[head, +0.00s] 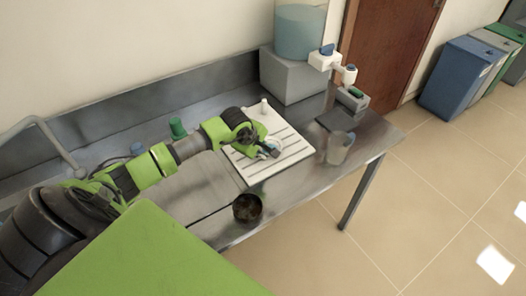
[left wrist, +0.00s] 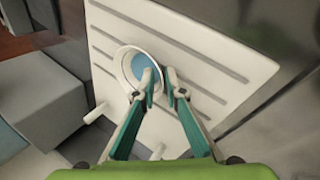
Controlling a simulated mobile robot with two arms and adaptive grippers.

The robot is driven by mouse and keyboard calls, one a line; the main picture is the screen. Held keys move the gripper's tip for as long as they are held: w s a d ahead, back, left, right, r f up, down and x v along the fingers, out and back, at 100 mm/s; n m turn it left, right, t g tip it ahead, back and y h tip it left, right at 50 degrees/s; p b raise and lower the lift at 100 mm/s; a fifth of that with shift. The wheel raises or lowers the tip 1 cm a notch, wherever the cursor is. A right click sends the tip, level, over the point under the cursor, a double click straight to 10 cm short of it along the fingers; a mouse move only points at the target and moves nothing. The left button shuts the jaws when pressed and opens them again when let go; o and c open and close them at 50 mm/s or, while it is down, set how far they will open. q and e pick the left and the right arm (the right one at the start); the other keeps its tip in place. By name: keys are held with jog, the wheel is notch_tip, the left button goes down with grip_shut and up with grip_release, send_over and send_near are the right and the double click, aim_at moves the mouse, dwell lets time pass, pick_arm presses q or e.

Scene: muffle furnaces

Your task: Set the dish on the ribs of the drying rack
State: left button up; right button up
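The drying rack (head: 295,160) is a white board with dark ribs lying on the steel bench; it also fills much of the left wrist view (left wrist: 225,80). The dish (left wrist: 127,68) is a small round white bowl with a blue inside. In the head view the dish (head: 275,144) shows partly behind my left gripper (head: 270,152), over the rack. In the left wrist view my left gripper's fingertips (left wrist: 161,80) are close together on the dish's rim, one inside and one outside. Whether the dish touches the ribs I cannot tell. My right gripper is not in view.
A water tank on a grey block (head: 290,78) stands behind the rack. A clear beaker (head: 339,148) stands right of it. A dark round bowl (head: 247,208) sits at the bench's front edge. A green cup (head: 177,128) stands at the back left.

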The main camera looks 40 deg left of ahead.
pick_arm(q)
jog(key=shift+r, duration=0.1)
jog(key=shift+s+r, duration=0.1)
jog(key=shift+r, duration=0.05)
jog(key=shift+s+r, duration=0.15)
jog(key=shift+r, duration=0.15)
jog(key=b+v, duration=0.2)
jog(key=v, duration=0.9)
jog(key=shift+b, duration=0.3)
jog(key=shift+s, duration=0.1)
